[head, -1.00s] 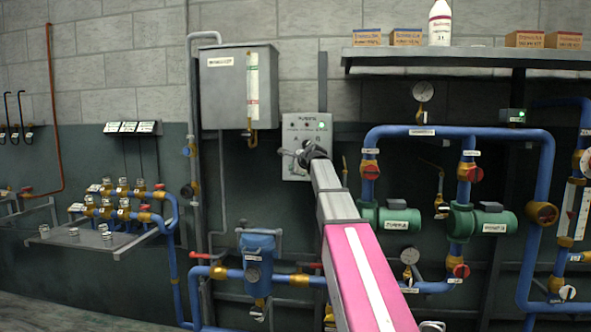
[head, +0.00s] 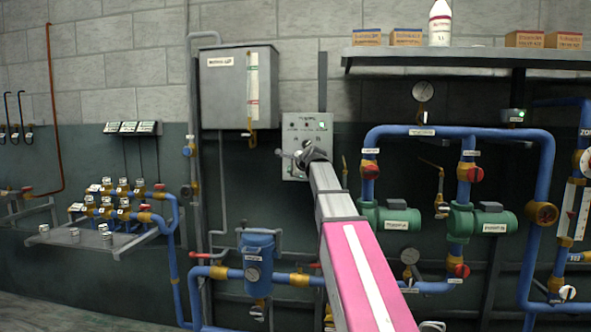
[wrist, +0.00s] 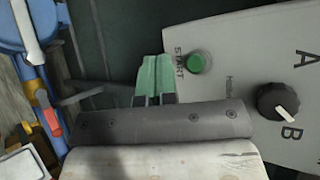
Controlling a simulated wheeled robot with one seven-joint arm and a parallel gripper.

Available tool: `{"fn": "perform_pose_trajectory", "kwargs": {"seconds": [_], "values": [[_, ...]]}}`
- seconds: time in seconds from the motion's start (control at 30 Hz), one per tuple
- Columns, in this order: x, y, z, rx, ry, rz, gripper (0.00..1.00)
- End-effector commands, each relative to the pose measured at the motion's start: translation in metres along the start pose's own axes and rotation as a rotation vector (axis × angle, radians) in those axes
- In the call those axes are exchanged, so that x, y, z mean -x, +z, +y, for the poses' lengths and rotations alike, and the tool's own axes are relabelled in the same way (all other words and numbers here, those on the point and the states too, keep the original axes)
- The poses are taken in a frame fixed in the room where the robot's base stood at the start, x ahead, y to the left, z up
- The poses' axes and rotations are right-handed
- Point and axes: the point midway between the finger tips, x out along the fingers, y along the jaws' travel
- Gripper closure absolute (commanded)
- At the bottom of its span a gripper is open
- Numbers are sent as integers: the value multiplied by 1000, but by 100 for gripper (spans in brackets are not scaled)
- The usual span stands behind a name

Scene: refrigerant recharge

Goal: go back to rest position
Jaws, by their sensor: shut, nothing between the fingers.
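My gripper (wrist: 154,78) has two green fingertips pressed together with nothing between them. In the wrist view it is just left of the green START button (wrist: 198,62), and a small gap shows between them in the picture. The button sits on a grey control panel (wrist: 235,75), which also carries a black knob (wrist: 280,105) with a white pointer between the letters A and B. In the head view my arm reaches up to the panel (head: 318,130) on the wall. My gripper (head: 279,153) shows small at the panel's left edge.
Blue pipes (head: 400,131) with red valves and green pumps (head: 398,219) are on the right. A blue filter housing (head: 258,262) is below left. A shelf (head: 450,60) with boxes and a bottle is at upper right.

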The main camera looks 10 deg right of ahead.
Motion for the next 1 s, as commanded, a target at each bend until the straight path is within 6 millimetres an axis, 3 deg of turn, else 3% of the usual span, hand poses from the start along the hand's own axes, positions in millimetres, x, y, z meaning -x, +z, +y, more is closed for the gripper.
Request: {"fn": "perform_pose_trajectory", "kwargs": {"seconds": [0.43, 0.57, 0.67, 1.0], "values": [[-1, 0, 0, 0, 1, 0, 100], [-5, -4, 18, 30, 25, 6, 100], [-14, -11, 54, 96, 79, 19, 100], [-36, -42, 230, 456, 366, 22, 100]]}}
